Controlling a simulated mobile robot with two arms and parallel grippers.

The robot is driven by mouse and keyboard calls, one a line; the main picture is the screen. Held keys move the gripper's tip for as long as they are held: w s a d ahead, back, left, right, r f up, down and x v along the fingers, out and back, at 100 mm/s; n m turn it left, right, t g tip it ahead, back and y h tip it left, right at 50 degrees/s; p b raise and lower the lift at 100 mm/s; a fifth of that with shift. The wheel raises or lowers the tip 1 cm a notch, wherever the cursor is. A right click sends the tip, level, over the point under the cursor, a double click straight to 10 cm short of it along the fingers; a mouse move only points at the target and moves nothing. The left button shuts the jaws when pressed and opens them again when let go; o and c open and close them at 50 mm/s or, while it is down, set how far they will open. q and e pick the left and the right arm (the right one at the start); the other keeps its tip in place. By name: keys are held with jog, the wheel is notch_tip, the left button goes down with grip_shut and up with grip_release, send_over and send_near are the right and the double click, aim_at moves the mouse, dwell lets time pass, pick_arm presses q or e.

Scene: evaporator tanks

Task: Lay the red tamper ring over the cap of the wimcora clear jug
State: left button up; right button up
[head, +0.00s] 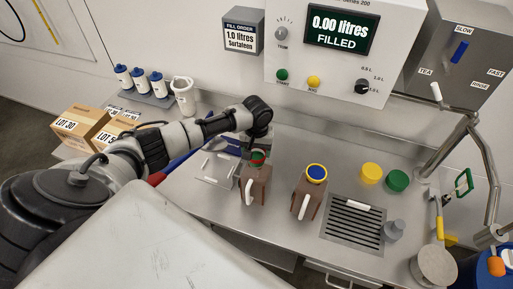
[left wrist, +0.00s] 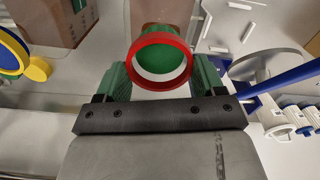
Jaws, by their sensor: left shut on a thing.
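My left gripper (head: 256,146) is shut on the red tamper ring (left wrist: 160,38), which sits between its green finger pads in the left wrist view. A green cap (left wrist: 147,66) shows through and behind the ring. In the head view the red ring (head: 258,152) is at the green cap of the left brown jug (head: 255,188). I cannot tell whether ring and cap touch. A second brown jug (head: 307,202) to the right has a blue cap with a yellow ring around it. I cannot read a name on either jug. My right gripper is not in view.
Yellow (head: 371,171) and green (head: 397,180) round pieces lie on the counter at the right. A drain grate (head: 352,222) is in front of them. A white tray (head: 216,168) lies left of the jugs. Boxes (head: 82,128) and blue-capped bottles (head: 140,80) are at the far left.

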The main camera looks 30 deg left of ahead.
pick_arm(q)
jog(key=shift+f+b, duration=0.3)
jog(key=shift+f, duration=0.4)
jog(key=o, duration=1)
jog(key=shift+c, duration=0.2)
notch_tip(320, 180, up, 3)
jog(key=p, duration=0.3)
jog(key=shift+r, duration=2.05)
